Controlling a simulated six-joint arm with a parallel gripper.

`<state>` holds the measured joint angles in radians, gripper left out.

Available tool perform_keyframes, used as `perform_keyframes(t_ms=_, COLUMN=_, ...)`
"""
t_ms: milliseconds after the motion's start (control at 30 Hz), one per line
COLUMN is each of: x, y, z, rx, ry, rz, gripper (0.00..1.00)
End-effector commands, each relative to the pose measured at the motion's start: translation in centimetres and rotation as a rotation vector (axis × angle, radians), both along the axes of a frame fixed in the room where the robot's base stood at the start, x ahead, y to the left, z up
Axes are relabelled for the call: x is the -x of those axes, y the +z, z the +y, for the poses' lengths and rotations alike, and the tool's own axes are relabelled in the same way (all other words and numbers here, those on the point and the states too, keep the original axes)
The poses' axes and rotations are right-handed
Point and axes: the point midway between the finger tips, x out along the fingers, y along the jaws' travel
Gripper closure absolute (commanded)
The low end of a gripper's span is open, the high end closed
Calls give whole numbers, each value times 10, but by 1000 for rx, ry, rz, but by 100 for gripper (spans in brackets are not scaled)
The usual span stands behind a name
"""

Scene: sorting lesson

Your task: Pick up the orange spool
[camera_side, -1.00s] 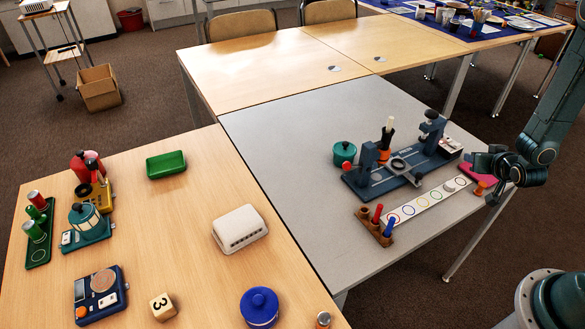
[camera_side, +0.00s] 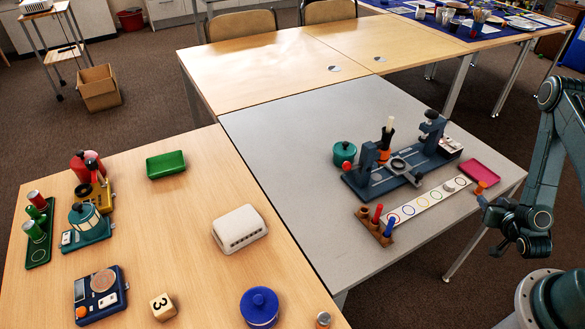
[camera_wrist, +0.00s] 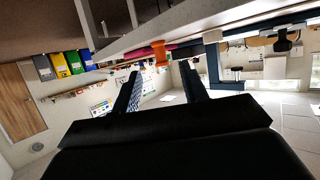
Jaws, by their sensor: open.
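The small orange spool (camera_side: 480,187) stands near the right edge of the grey table (camera_side: 290,150), just in front of the pink tray (camera_side: 480,172). In the wrist view the orange spool (camera_wrist: 160,53) lies ahead, in line with the gap between my fingers and beyond their tips. My gripper (camera_side: 485,207) is just in front of the spool in the side view, off the table's edge, and looks apart from it. My open gripper (camera_wrist: 160,70) shows two dark fingers with nothing between them.
A white strip with coloured rings (camera_side: 408,213) lies left of the spool. A dark blue fixture (camera_side: 375,181) stands behind it. A brown block (camera_side: 369,229) holding coloured pegs is at the strip's left end. The grey table's left part is clear.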

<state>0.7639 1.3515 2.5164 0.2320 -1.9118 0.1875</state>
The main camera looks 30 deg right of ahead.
Motion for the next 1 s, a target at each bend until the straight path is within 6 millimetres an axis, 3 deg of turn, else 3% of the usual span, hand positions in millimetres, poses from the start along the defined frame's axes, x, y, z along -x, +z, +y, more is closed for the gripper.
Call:
perform_keyframes(t_ms=567, x=-12, y=-6, z=-9, rx=1, ry=1, rz=0, gripper=56)
perform_keyframes(t_ms=1000, x=-45, y=-23, z=-36, rx=2, ry=1, rz=-1, gripper=56)
